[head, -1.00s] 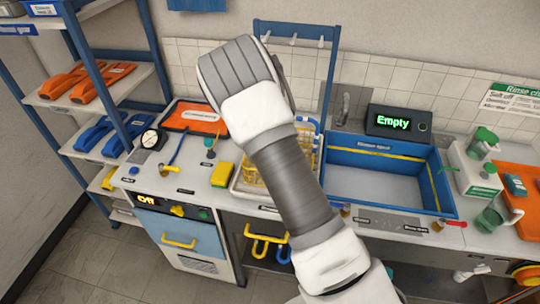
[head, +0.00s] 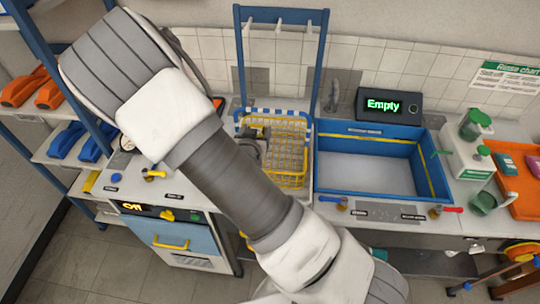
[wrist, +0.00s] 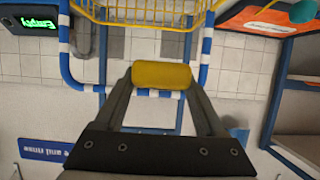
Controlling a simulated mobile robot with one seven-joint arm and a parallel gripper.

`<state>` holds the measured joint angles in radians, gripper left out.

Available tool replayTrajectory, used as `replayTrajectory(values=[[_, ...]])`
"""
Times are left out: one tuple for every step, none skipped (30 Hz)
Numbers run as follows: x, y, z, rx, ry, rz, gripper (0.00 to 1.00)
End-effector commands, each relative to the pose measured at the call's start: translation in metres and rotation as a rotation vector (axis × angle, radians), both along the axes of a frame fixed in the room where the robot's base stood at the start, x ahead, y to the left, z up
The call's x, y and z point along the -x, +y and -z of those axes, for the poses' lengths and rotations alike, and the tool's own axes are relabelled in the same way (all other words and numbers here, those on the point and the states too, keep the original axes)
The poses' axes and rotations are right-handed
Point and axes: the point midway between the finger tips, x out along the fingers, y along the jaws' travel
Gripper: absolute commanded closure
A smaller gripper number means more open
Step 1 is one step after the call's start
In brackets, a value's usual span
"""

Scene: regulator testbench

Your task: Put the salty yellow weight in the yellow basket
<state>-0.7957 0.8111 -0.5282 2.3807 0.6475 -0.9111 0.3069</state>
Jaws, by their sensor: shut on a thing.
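The yellow weight (wrist: 160,75), a short smooth cylinder, is between the fingertips of my gripper (wrist: 161,84) in the wrist view, which looks upside down. My gripper is shut on it. The yellow wire basket (head: 289,153) stands on the counter left of the blue sink in the head view. Its yellow mesh (wrist: 150,14) shows at the top of the wrist view, just beyond the weight; the gap between them is hard to judge. In the head view my arm hides much of the gripper and the weight, and part of the basket's left side.
A blue-rimmed sink (head: 368,172) is right of the basket. A display (head: 388,106) reading "Empty" stands behind it. A blue frame with hooks (head: 281,20) rises behind the basket. A shelf with orange and blue tools (head: 68,141) is at the left.

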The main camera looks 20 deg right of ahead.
Motion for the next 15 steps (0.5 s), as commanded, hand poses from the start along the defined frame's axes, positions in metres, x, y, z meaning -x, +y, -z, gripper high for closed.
replayTrajectory(values=[[0.0,0.001,0.002,0.002,0.0,0.004,1.0],[0.0,0.001,0.004,0.003,0.0,0.006,1.0],[0.0,0.001,0.009,0.003,0.0,0.007,1.0],[0.0,0.0,0.013,0.004,0.001,0.008,1.0],[0.0,0.0,0.017,0.004,0.002,0.008,1.0],[0.001,0.0,0.024,0.004,0.003,0.008,1.0],[0.001,0.0,0.028,0.003,0.002,0.007,1.0],[0.001,0.0,0.032,0.005,0.002,0.008,1.0],[0.0,0.0,0.037,0.004,0.001,0.008,1.0],[0.0,0.0,0.041,0.004,0.0,0.008,1.0],[0.0,0.0,0.044,0.004,0.0,0.008,1.0],[0.0,0.0,0.048,0.004,0.0,0.008,1.0],[0.0,0.0,0.05,0.002,0.0,0.008,1.0],[0.0,0.0,0.052,0.002,-0.001,0.008,1.0],[0.0,0.0,0.054,0.002,-0.002,0.007,1.0]])
